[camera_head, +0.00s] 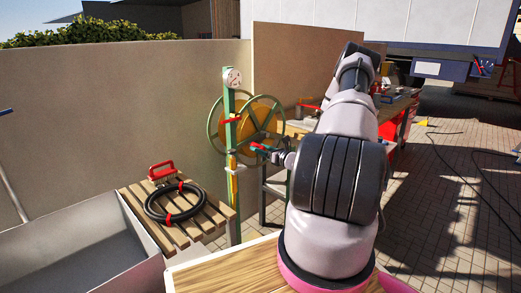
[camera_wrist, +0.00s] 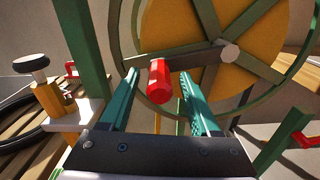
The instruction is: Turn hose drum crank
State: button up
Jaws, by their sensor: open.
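The hose drum (camera_head: 245,125) stands against the wall in the head view, with green spoked rims and a yellow-orange disc. It also fills the upper right of the wrist view (camera_wrist: 215,85). A grey crank arm (camera_wrist: 190,57) runs from the drum's round hub to a red crank handle (camera_wrist: 159,80). My gripper (camera_wrist: 158,78) is open, its two teal fingers on either side of the red handle, with gaps seen at both sides. In the head view my gripper (camera_head: 268,152) is small and partly hidden by my arm.
A black-knobbed valve (camera_wrist: 30,64) is left of my gripper. A workbench (camera_head: 398,108) stands behind my arm.

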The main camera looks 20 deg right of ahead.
grip_shut()
dwell(1.4)
